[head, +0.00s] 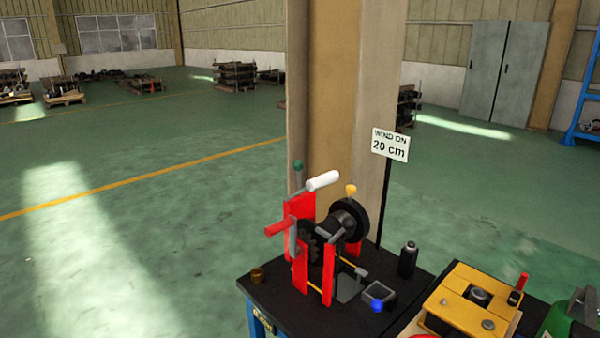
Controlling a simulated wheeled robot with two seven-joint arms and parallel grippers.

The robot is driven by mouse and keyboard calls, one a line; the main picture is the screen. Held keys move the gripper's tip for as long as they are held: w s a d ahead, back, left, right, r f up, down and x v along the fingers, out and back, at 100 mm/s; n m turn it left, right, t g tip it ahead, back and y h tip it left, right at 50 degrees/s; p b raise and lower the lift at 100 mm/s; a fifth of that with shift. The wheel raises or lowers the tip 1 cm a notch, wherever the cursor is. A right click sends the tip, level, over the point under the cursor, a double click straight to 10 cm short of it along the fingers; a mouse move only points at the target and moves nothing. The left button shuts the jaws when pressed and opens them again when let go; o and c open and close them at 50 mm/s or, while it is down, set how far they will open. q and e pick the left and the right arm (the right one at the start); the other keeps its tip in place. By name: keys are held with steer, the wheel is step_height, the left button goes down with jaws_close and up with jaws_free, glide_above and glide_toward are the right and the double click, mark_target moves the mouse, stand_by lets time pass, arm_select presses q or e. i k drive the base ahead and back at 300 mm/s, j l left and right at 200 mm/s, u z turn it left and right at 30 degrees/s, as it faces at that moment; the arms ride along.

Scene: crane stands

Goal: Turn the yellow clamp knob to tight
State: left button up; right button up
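A small yellow knob (351,189) stands upright above a black drum (350,219) on the red-framed crane stand (300,215). It looks like the clamp knob; whether it is tight or loose cannot be told from here. The stand has a white-handled crank (323,181), a red handle (279,227) and a green-topped lever (298,168). A grey lever (333,235) lies in front of the drum. Neither of my grippers is in view.
The stand is on a black-topped table (270,292) before a tan pillar (345,90). Around it are a sign reading "WIND ON 20 cm" (390,145), a dark bottle (407,260), a blue ball (377,305), a brass cup (257,275) and a yellow-topped box (465,315). The floor left is open.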

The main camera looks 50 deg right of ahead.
mark_target(351, 189)
steer(key=i+z, duration=0.25)
steer(key=i, duration=0.15)
steer(key=i+j+z, duration=0.25)
steer(key=i, duration=0.15)
steer(key=i+j+z, duration=0.1)
steer(key=z, duration=0.35)
steer(key=i+j+z, duration=0.25)
steer(key=z, duration=0.15)
steer(key=i+j+z, duration=0.25)
steer(key=z, duration=0.2)
steer(key=i+j+z, duration=0.1)
steer(key=j+z, duration=0.3)
steer(key=i+j+z, duration=0.1)
steer(key=j+z, duration=0.15)
steer(key=z, duration=0.2)
steer(key=j+z, duration=0.7)
steer(key=z, duration=0.15)
